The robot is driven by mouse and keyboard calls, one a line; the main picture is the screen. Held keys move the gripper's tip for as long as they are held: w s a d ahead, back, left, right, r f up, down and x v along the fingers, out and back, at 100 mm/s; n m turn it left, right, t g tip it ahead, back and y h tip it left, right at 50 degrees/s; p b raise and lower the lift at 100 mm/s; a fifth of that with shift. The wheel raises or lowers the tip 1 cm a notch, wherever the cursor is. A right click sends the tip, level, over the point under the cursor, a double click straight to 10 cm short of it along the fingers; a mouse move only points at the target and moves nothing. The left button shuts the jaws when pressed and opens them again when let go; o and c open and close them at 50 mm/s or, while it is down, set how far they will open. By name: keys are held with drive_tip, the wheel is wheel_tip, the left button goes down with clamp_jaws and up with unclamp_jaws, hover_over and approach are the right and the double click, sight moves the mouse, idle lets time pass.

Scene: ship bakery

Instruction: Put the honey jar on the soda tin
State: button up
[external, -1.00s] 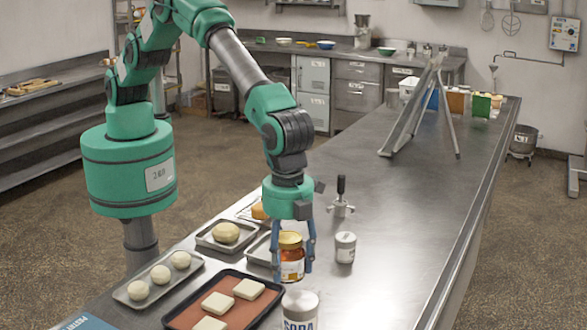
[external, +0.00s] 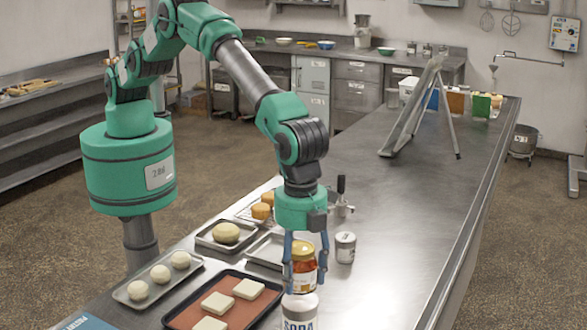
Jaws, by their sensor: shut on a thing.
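The honey jar (external: 303,268), amber with a gold lid, is upright between the blue fingers of my gripper (external: 305,282), which is shut on it. The soda tin (external: 299,313), white with dark SODA lettering, stands at the bottom edge of the external view, partly cut off. The jar's base appears just above the tin's top in the picture and overlaps its far edge. I cannot tell whether the two touch or whether the jar is still behind the tin.
A small white tin (external: 345,248) stands close right of my gripper, with a dark-handled tool (external: 341,190) behind it. A tray of pale slabs (external: 268,279), a dough-ball tray (external: 196,265) and smaller trays (external: 265,250) lie left. The counter's right side (external: 410,220) is clear.

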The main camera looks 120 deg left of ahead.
sight(301, 247)
drive_tip(key=shift+f+p, duration=0.3)
drive_tip(key=shift+f, duration=1.25)
drive_tip(key=shift+f, duration=0.15)
drive_tip(key=o, duration=1.7)
drive_tip(key=shift+c, duration=0.2)
wheel_tip(301, 247, up, 12)
drive_tip(key=shift+r+b, duration=0.1)
drive_tip(key=shift+b, duration=0.7)
